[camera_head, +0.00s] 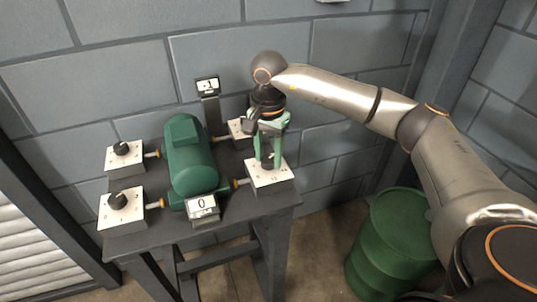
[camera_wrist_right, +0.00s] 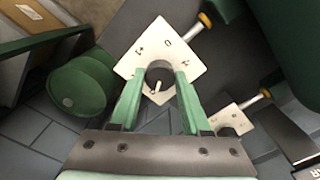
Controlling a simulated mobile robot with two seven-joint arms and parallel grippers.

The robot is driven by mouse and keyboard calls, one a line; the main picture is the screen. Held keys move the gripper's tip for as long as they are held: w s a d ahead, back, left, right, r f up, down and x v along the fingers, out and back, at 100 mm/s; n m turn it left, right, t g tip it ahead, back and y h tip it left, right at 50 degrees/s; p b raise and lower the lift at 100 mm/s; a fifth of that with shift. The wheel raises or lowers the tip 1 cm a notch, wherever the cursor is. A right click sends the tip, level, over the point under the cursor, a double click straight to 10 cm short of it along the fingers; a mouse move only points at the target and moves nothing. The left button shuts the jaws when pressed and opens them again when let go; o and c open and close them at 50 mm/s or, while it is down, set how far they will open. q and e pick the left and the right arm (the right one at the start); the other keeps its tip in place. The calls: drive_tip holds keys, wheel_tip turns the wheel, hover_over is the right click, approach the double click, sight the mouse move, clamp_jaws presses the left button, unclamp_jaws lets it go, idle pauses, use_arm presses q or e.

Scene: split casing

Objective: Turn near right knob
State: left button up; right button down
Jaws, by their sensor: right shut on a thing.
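The near right knob (camera_wrist_right: 158,78) is dark and stands on a white plate (camera_head: 268,179) at the table's near right corner. My right gripper (camera_head: 268,160) points down over this plate, its green fingers shut on the knob. In the right wrist view the fingertips (camera_wrist_right: 159,82) are on either side of the knob, and a light pointer mark shows on it. The white plate (camera_wrist_right: 138,52) carries printed marks around the knob, including a 0. The near display (camera_head: 202,206) reads 0. In the head view the gripper hides most of the knob. My left gripper is out of view.
A green motor-like casing (camera_head: 190,155) fills the table's middle. Two black knobs (camera_head: 121,148) (camera_head: 117,200) on white plates stand at the left. A far right plate (camera_head: 238,129) is partly hidden behind my gripper. A far display (camera_head: 207,85) stands behind. A green barrel (camera_head: 390,235) stands right of the table.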

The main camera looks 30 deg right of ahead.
sight(268, 159)
idle(0.3)
drive_tip(key=shift+c, duration=1.8)
unclamp_jaws()
drive_tip(key=shift+r, duration=0.1)
wheel_tip(268, 159, up, 12)
drive_tip(key=shift+r, duration=0.2)
